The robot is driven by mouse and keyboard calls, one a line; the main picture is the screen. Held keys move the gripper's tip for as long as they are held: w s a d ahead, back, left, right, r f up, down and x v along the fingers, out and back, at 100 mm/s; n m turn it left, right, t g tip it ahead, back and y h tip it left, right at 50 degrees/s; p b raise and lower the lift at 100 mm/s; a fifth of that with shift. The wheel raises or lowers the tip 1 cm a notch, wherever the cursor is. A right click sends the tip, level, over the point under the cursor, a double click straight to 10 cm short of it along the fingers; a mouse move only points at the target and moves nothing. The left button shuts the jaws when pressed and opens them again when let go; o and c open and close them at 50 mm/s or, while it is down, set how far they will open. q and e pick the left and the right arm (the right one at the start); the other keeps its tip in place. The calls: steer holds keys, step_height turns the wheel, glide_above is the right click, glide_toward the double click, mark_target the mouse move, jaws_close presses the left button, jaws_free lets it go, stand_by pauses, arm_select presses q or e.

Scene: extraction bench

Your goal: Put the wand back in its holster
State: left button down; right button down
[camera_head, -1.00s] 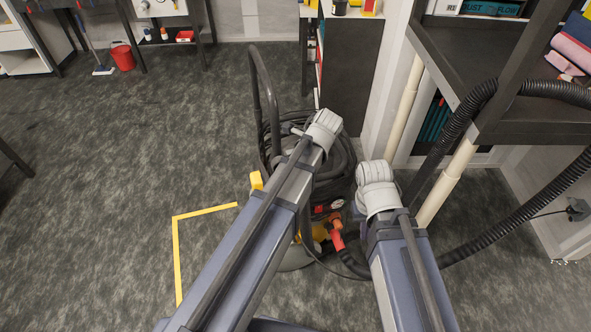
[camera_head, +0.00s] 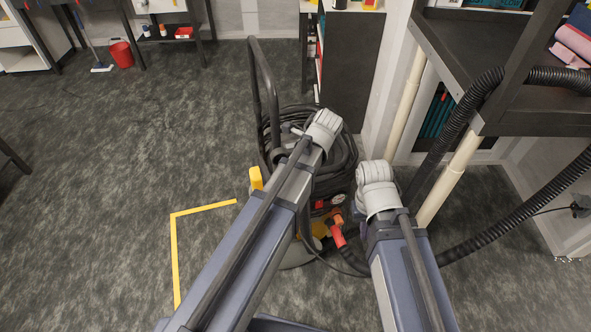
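A black and yellow machine (camera_head: 256,178) with a tall black handle and coiled hose (camera_head: 338,165) stands on the floor, mostly behind my arms. An orange-red fitting (camera_head: 337,232) on its near side joins a black hose. I cannot make out the wand or its holster. My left arm rises to a grey joint above the coil, and its gripper is hidden. My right arm ends in view at a grey joint right of the machine; its fingers cannot be made out, nor whether they hold anything.
A thick ribbed black hose (camera_head: 520,216) runs along the right past a dark shelf unit (camera_head: 535,112). Pale pipes (camera_head: 447,182) stand beside it. Yellow tape (camera_head: 203,208) marks the floor. A red bucket (camera_head: 121,53) stands far left. The left floor is mostly open.

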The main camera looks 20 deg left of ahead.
arm_select(q)
steer(key=shift+f+b, duration=2.6)
stand_by(0.3)
steer(key=shift+c, duration=1.5)
jaws_free()
steer(key=shift+r, duration=0.1)
steer(key=shift+r, duration=0.1)
steer(key=p+v, duration=0.7)
steer(key=shift+d+r, duration=0.2)
steer(key=shift+r, duration=0.05)
